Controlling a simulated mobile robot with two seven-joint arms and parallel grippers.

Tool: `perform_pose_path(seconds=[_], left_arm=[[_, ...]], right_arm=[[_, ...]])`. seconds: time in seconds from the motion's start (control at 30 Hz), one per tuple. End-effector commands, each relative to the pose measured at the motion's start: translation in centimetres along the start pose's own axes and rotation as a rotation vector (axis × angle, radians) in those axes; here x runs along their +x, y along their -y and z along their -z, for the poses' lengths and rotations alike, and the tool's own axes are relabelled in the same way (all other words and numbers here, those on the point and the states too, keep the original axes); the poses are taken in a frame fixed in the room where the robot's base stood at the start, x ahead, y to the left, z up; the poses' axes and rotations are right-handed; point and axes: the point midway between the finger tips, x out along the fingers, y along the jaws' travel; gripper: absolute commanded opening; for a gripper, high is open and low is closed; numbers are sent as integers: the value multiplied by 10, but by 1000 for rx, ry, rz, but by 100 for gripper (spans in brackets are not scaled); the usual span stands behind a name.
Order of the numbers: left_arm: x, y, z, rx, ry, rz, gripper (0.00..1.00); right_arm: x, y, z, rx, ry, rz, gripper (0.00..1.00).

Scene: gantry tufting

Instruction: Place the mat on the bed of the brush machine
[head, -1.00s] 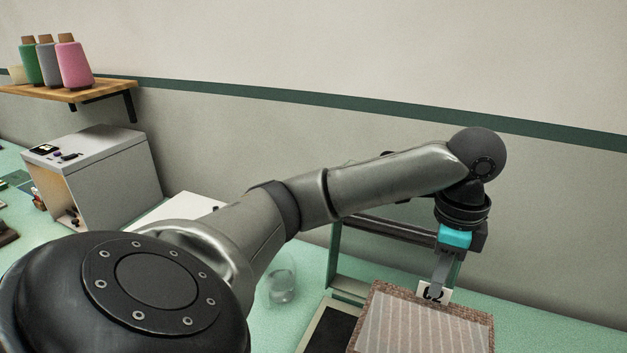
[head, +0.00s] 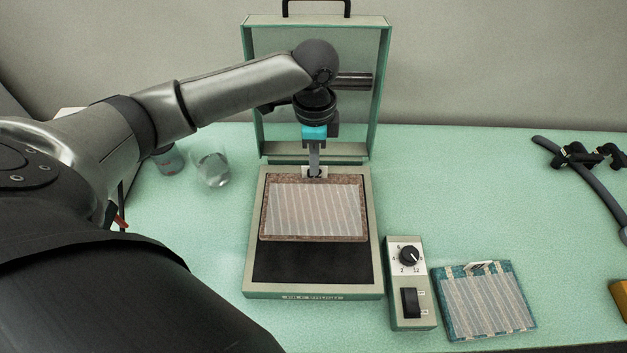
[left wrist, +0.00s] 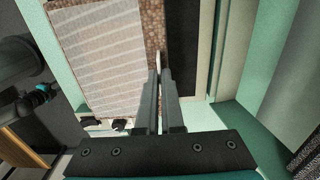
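The mat (head: 315,208) is brown-edged with pale stripes. It lies flat over the rear part of the dark bed (head: 312,265) of the brush machine, whose lid frame (head: 249,90) stands open behind. I cannot tell whether the mat touches the bed. My left gripper (head: 314,172) points down at the mat's far edge, shut on its white tag. In the left wrist view the fingers (left wrist: 158,75) close around that tag, with the mat (left wrist: 110,50) to their left. The front strip of the bed is bare.
A control box (head: 409,283) with a dial stands just right of the machine. A second, teal-edged mat (head: 485,302) lies right of it. A clear glass (head: 212,168) stands to the left. A grey hose (head: 590,188) lies at far right. The green table (head: 470,190) is clear between.

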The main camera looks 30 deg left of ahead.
Motion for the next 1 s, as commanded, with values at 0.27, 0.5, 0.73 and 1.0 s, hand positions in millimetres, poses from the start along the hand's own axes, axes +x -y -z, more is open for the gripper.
perform_pose_path(seconds=[0.27,0.5,0.73,1.0], left_arm=[[28,0,0,-1,-1,0,0],[61,0,0,-1,1,-2,0],[68,0,0,1,-1,1,0],[72,0,0,0,-1,1,7]], right_arm=[[3,0,0,0,0,0,50],[7,0,0,0,0,0,50],[7,0,0,0,0,0,50],[7,1,0,-1,0,1,50]])
